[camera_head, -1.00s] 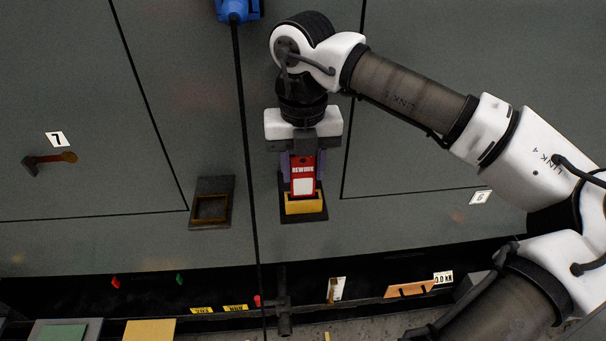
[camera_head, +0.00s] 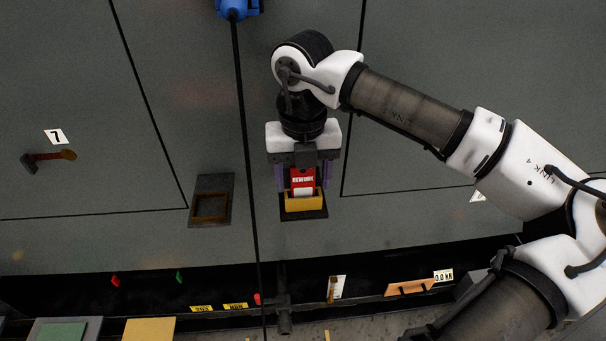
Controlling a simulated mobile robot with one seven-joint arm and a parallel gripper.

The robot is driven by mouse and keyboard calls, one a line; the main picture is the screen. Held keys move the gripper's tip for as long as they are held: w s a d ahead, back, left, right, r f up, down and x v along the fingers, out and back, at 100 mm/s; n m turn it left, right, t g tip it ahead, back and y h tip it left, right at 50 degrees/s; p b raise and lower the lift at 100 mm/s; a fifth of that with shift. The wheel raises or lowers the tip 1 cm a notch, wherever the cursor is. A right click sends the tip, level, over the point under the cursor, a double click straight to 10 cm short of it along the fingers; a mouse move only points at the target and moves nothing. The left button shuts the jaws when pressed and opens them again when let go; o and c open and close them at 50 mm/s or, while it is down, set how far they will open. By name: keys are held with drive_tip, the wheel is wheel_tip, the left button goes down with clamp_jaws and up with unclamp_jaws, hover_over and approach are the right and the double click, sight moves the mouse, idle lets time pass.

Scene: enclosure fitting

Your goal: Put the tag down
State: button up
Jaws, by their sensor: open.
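The red tag (camera_head: 302,180), with "REWORK" in white and a white lower part, stands in a yellow holder (camera_head: 304,203) on a dark plate on the grey panel. Its lower part is hidden behind the holder's front wall. My gripper (camera_head: 303,178) is just above the holder, its two purple fingers apart on either side of the tag. A gap shows between the tag and the fingers.
An empty brown-framed holder (camera_head: 210,206) is on the panel to the left. A handle (camera_head: 48,158) sticks out at far left, below label 7. A dark ledge with small items runs below.

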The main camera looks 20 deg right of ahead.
wheel_tip(320, 180, up, 12)
drive_tip(key=shift+r+p, duration=0.2)
drive_tip(key=shift+p, duration=0.25)
idle(0.4)
